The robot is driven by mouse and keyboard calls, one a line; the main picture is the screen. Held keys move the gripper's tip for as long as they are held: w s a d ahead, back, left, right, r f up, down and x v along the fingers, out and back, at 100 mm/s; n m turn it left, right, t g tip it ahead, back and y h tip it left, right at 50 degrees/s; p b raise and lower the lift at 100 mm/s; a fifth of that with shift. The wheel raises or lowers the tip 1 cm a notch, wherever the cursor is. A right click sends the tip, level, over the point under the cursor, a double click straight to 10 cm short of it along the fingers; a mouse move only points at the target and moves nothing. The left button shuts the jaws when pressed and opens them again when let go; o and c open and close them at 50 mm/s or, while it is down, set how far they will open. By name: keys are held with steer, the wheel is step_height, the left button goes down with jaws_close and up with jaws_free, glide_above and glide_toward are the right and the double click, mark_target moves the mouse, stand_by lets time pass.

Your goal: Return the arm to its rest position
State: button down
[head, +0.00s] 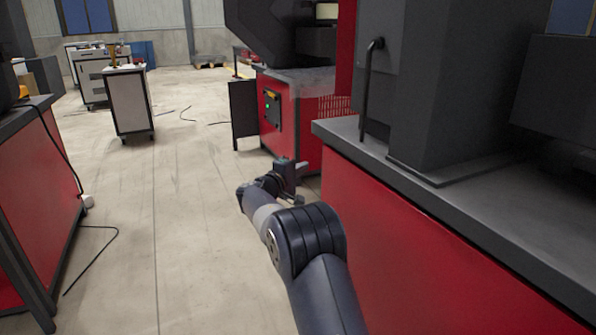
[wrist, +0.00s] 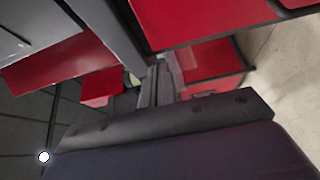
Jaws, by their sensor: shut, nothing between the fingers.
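My arm reaches forward from the bottom of the head view, bent at a dark joint. My gripper (head: 291,183) is at its far end, small and partly hidden, beside the front of the red machine bench. In the wrist view my gripper (wrist: 157,75) shows two narrow grey fingers close together. It is shut with nothing between the fingers. The view there is tilted.
A red bench with a grey top (head: 430,185) stands close on the right, carrying a dark machine. Another red bench (head: 38,190) stands on the left, with a black cable (head: 95,255) on the floor. A white cart (head: 130,100) stands farther off. The middle floor (head: 180,200) is clear.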

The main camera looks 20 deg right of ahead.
steer(key=shift+s+a, duration=0.7)
steer(key=shift+s, duration=0.25)
steer(key=b, duration=0.1)
glide_toward(326, 153)
steer(key=shift+w, duration=1.4)
steer(key=d, duration=0.1)
steer(key=d+p, duration=0.1)
steer(key=d, duration=0.1)
steer(key=shift+w+d, duration=0.35)
steer(key=shift+d, duration=0.5)
